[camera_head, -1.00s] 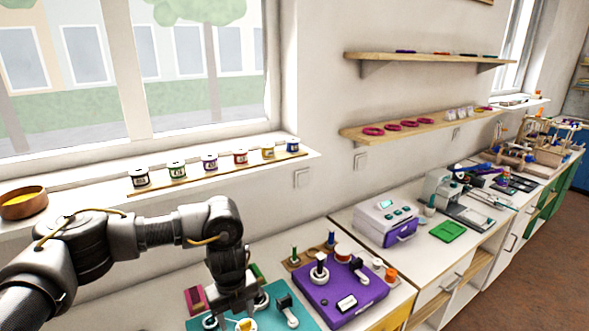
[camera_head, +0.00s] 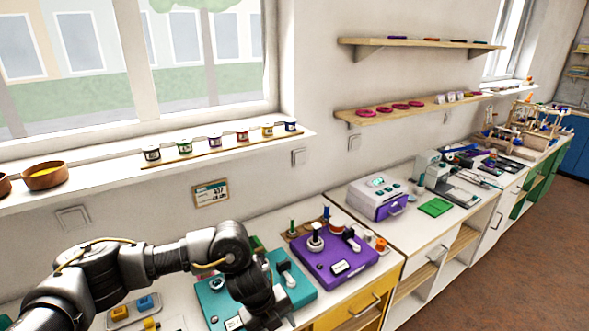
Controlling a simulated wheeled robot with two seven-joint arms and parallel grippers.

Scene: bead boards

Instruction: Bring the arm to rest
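My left arm comes in from the lower left, and its wrist bends down over the front of the teal board (camera_head: 298,287). My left gripper (camera_head: 268,318) is low at the bottom of the view, at the teal board's front edge. Its fingers are mostly hidden by the wrist and the picture's edge, so its opening cannot be made out. The purple board (camera_head: 318,262) with a dark knob and a white label lies right of the teal board. My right arm and gripper are not in view.
A white and purple box (camera_head: 376,197) and a green tray (camera_head: 435,207) stand farther right on the counter. Yellow and blue blocks (camera_head: 146,303) lie left of the gripper. The window sill holds several small jars (camera_head: 214,141) and a wooden bowl (camera_head: 45,176). Shelves (camera_head: 410,106) hang above.

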